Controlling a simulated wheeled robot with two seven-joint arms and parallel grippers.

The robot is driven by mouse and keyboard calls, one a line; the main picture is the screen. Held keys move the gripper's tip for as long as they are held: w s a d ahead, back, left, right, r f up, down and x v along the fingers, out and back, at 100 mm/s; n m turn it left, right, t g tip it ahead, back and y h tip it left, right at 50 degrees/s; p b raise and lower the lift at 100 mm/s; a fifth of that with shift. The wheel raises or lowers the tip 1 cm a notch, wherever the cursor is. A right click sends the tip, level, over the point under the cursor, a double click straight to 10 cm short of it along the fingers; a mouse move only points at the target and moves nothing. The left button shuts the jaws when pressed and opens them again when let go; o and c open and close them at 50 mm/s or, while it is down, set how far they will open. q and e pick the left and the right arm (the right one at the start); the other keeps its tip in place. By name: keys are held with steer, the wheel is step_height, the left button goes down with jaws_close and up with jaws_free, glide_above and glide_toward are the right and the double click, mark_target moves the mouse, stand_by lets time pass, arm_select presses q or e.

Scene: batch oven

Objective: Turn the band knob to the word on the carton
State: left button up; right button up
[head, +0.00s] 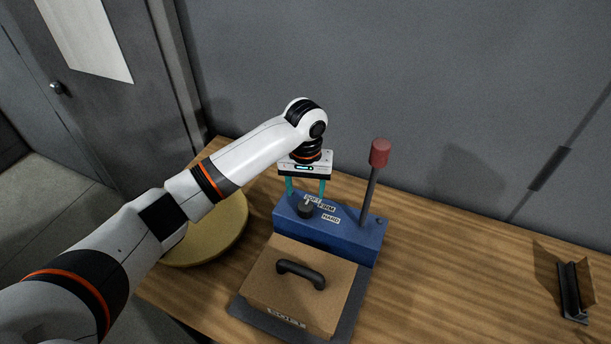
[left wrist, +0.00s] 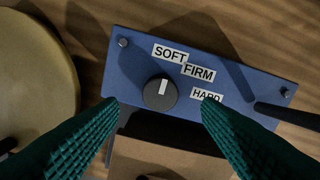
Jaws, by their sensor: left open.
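The black band knob (head: 306,209) sits on the blue panel (head: 345,236). In the left wrist view, the knob (left wrist: 160,94) has a white pointer mark aimed up, toward the word SOFT (left wrist: 170,54). FIRM (left wrist: 199,72) and HARD (left wrist: 206,95) stand to the right of it. My left gripper (head: 306,188) is open above the knob, with a teal finger on either side and nothing held. A brown box (head: 322,290), seemingly the carton, has a black handle on top and a white label (head: 286,317) at its front that I cannot read. My right gripper is not in view.
A lever with a red knob (head: 380,152) rises from the panel's right side. A round yellowish disc (head: 222,232) lies left of the panel. A dark bracket (head: 573,292) stands at the far right. The wooden table (head: 455,270) is clear between panel and bracket.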

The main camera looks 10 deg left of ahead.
mark_target(305, 205)
arm_select(q)
step_height(305, 205, up, 6)
steer(key=b, duration=0.1)
steer(key=shift+r+b, duration=0.15)
steer(key=shift+b, duration=0.15)
stand_by(0.3)
